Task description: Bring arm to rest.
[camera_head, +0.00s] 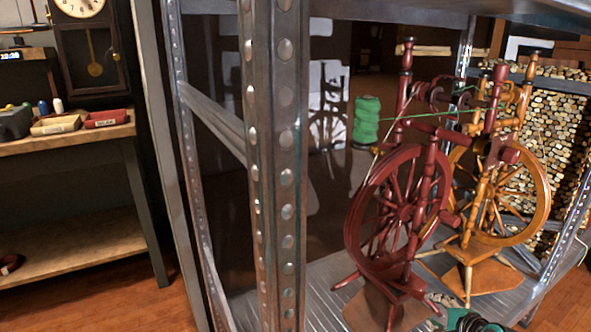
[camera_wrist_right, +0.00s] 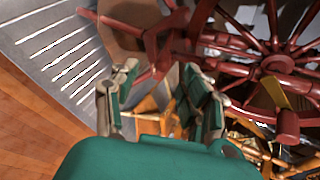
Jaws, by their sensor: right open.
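My right gripper (camera_head: 472,320) shows only in part at the bottom edge of the head view, in front of the metal shelf's lower deck. In the right wrist view its two green-padded fingers (camera_wrist_right: 163,95) are apart, with nothing held between them. A dark red spinning wheel (camera_wrist_right: 272,62) is close beyond the fingers; I cannot tell whether they touch it. In the head view the red wheel (camera_head: 396,212) stands upright on the shelf, up and left of the gripper. My left gripper is in neither view.
A yellow-brown spinning wheel (camera_head: 540,205) stands behind the red one. A green thread spool (camera_head: 366,120) sits at the red wheel's upper left. A metal shelf post (camera_head: 276,170) rises left of the wheels. A wooden workbench (camera_head: 70,140) with small trays is at far left. Wooden floor shows at lower left.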

